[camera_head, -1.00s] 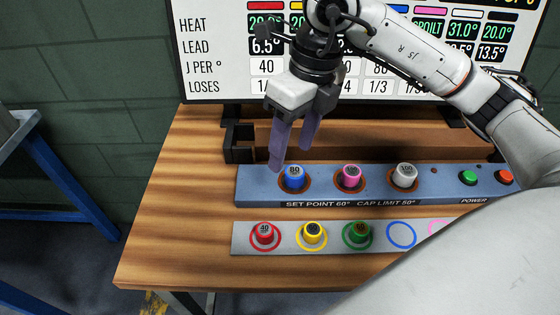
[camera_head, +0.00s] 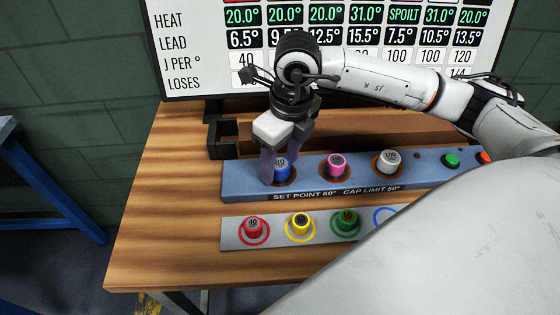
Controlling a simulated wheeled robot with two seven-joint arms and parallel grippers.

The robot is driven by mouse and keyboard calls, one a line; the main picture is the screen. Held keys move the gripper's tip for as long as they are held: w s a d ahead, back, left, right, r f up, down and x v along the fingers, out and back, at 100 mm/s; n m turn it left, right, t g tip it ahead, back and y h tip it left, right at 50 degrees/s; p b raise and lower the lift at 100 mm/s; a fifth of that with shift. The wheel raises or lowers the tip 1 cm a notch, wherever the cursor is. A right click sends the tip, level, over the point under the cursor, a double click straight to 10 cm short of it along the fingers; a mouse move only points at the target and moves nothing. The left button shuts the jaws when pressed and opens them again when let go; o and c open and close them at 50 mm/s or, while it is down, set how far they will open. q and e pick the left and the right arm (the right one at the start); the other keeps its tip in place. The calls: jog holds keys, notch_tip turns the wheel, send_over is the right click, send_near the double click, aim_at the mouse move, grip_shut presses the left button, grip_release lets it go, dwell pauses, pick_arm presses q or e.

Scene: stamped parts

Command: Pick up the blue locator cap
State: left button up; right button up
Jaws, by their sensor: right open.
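The blue locator cap (camera_head: 283,170) sits upright in the leftmost socket of the blue-grey panel (camera_head: 240,178). My right gripper (camera_head: 277,170) is open and has come down over it, with one finger at the cap's left side and the other behind or at its right. The near finger hides part of the cap. I cannot tell whether the fingers touch it. My left gripper does not show.
A pink cap (camera_head: 336,163) and a white cap (camera_head: 387,160) stand in the same panel. Red (camera_head: 253,227), yellow (camera_head: 300,225) and green (camera_head: 345,222) caps stand on the front plate. A small black holder (camera_head: 222,138) and the display (camera_head: 200,62) are behind.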

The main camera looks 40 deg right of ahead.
jog(key=c, duration=1.1)
jog(key=shift+r, duration=0.1)
jog(key=shift+c, duration=0.2)
